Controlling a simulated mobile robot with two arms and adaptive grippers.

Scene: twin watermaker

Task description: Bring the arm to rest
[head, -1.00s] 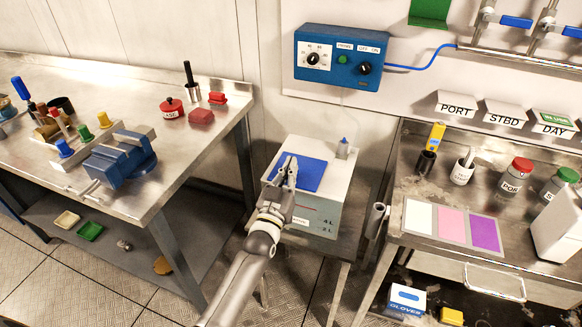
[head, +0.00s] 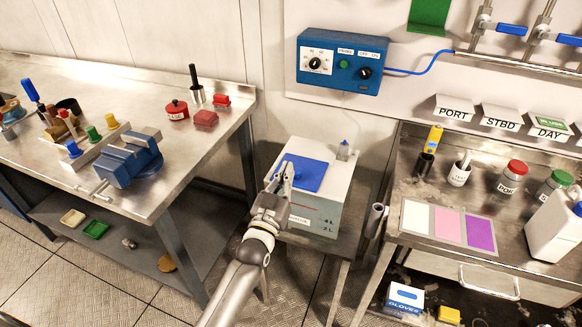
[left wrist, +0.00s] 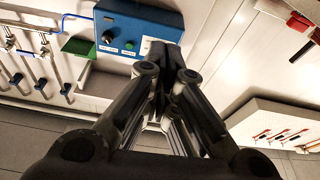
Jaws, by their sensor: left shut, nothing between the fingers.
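My left gripper (head: 284,177) is in the middle of the head view, in front of the white box with the blue lid patch (head: 307,174). It is shut and holds nothing. In the left wrist view its fingers (left wrist: 165,62) come together, pointing toward the wall with the blue control box (left wrist: 128,32). Whether the fingertips touch the white box is hard to tell. My right gripper is not in view.
A steel bench on the left carries a blue vise (head: 128,160) and red items (head: 205,119). A steel cart on the right holds a colour card (head: 448,226), bottles (head: 511,177) and a white jug (head: 556,228). The blue control box (head: 341,61) hangs on the wall.

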